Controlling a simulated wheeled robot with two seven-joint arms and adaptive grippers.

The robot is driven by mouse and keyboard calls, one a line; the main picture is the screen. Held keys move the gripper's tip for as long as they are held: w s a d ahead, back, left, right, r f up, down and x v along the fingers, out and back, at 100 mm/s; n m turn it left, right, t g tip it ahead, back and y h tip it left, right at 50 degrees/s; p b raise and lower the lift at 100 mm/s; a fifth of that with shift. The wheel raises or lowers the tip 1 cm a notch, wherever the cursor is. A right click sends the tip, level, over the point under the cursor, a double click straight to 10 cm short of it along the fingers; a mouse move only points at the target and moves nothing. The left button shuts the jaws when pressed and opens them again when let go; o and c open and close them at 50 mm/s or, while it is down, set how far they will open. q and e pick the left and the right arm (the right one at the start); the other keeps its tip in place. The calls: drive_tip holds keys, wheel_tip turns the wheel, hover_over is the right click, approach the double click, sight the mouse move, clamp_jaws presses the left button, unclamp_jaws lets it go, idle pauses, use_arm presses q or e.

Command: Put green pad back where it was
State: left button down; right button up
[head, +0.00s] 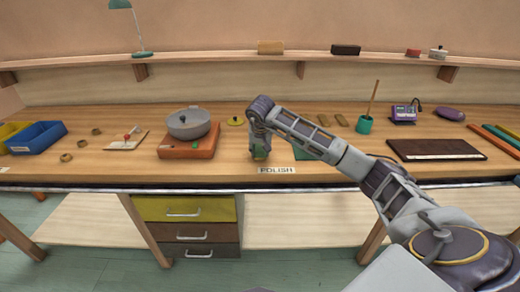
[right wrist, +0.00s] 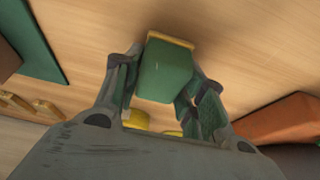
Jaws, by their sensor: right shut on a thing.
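The green pad (right wrist: 165,72) is a small green block with a tan edge strip. In the right wrist view it sits between the two fingers of my right gripper (right wrist: 163,85), which is shut on it. In the head view the right gripper (head: 259,145) points down over the wooden bench, just behind the POLISH label (head: 276,170). Only a bit of the pad (head: 260,154) shows below the fingers there. I cannot tell whether the pad touches the bench. My left gripper is out of view.
An orange box (head: 189,148) with a grey lidded pan (head: 188,124) stands left of the gripper. A flat green sheet (head: 304,153) lies to the right, partly under my arm. A dark board (head: 435,150) lies farther right.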

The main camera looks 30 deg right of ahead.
idle(0.3)
drive_tip(key=o, duration=0.9)
drive_tip(key=shift+v, duration=0.75)
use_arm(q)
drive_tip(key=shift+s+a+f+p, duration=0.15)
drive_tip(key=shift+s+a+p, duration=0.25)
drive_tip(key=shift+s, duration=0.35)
use_arm(e)
drive_tip(key=v, duration=1)
drive_tip(key=shift+r, duration=0.3)
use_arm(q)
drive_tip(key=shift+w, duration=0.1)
use_arm(e)
drive_tip(key=shift+a, duration=0.1)
